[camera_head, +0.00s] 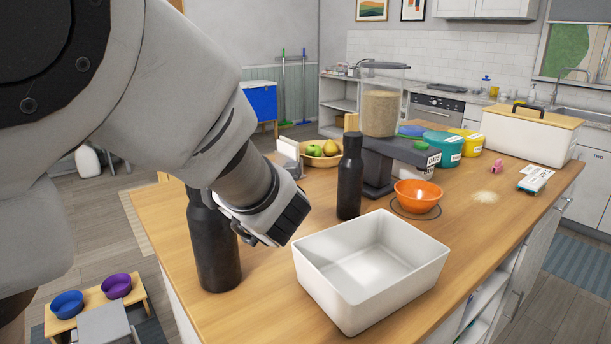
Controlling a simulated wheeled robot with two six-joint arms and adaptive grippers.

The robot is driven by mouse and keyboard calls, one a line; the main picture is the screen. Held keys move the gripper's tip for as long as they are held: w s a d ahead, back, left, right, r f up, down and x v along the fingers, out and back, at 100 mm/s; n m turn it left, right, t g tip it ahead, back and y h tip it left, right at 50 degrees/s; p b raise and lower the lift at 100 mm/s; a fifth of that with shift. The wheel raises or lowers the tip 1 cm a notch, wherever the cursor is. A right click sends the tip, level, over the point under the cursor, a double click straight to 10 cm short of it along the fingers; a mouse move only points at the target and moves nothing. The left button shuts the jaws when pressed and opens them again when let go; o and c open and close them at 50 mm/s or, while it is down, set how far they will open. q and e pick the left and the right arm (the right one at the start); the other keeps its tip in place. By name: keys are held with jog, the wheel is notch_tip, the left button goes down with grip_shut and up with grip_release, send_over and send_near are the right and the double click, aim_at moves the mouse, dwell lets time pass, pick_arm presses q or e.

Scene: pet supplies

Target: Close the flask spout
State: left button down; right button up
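Two dark, upright bottle-shaped flasks stand on the wooden counter. The nearer black flask (215,255) is at the counter's left edge, with its top partly hidden behind my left arm. The other black flask (349,185) stands farther back, behind the white bin, with its narrow top in view. My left gripper (282,226) reaches down from the upper left, just right of the nearer flask's upper part. Its fingers are bunched and seen from an angle that hides any gap; contact with the flask cannot be told. The state of either spout cannot be made out. My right gripper is not visible.
An empty white bin (309,274) takes up the counter's front middle. An orange bowl (417,196), a food dispenser (381,110), a fruit bowl (322,159) and a lidded white box (524,138) stand behind.

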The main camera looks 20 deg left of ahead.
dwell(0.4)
pick_arm(q)
jog(key=c, duration=1.3)
grip_release()
jog(key=shift+c, duration=0.2)
